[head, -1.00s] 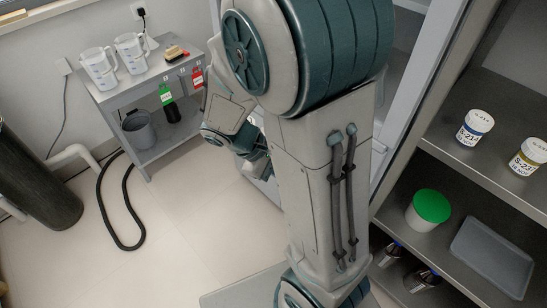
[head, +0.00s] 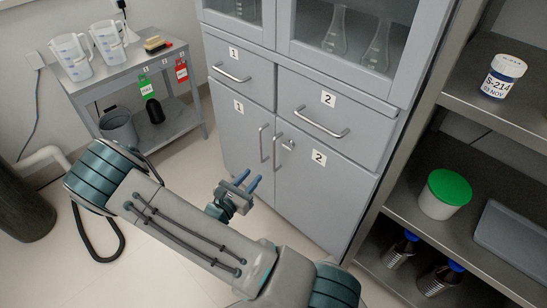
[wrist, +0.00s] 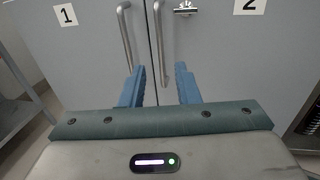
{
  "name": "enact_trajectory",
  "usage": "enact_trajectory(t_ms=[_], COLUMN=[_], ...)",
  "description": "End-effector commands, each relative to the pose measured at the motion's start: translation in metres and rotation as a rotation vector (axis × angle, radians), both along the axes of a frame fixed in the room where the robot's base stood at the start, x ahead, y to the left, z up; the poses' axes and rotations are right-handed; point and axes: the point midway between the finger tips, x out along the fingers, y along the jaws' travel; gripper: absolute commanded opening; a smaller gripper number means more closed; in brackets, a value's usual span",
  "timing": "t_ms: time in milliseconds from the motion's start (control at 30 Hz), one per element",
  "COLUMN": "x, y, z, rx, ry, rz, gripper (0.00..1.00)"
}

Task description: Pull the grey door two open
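The grey door two (head: 325,190) is the lower right cabinet door, labelled 2, and it looks shut. It also shows on the right in the wrist view (wrist: 225,60). Its upright bar handle (head: 278,150) is near its left edge, beside a small key lock (head: 289,145). My gripper (head: 249,180) is open and empty, in front of the cabinet and lower left of the handle in the head view. In the wrist view, the door two handle (wrist: 159,45) appears between and beyond the blue fingertips (wrist: 159,75); I see no contact.
Grey door one (head: 242,135) is on the left, with its handle (head: 264,143) close to door two's. Drawer two (head: 310,95) is above door two. An open shelf (head: 395,190) stands close on the right. A side table (head: 140,75) is at left.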

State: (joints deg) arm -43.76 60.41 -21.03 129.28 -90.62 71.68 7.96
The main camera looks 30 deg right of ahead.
Motion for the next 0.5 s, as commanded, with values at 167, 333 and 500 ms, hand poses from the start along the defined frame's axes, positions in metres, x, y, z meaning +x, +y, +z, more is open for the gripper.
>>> enact_trajectory(t_ms=[167, 333, 500], x=[0.010, 0.028, 0.047], y=[-0.017, -0.047, -0.078], z=[-0.002, -0.003, -0.003], rx=[-0.004, -0.003, -0.003], ry=[0.000, -0.001, -0.001], rz=[0.000, -0.002, -0.001], gripper=[0.29, 0.29, 0.29])
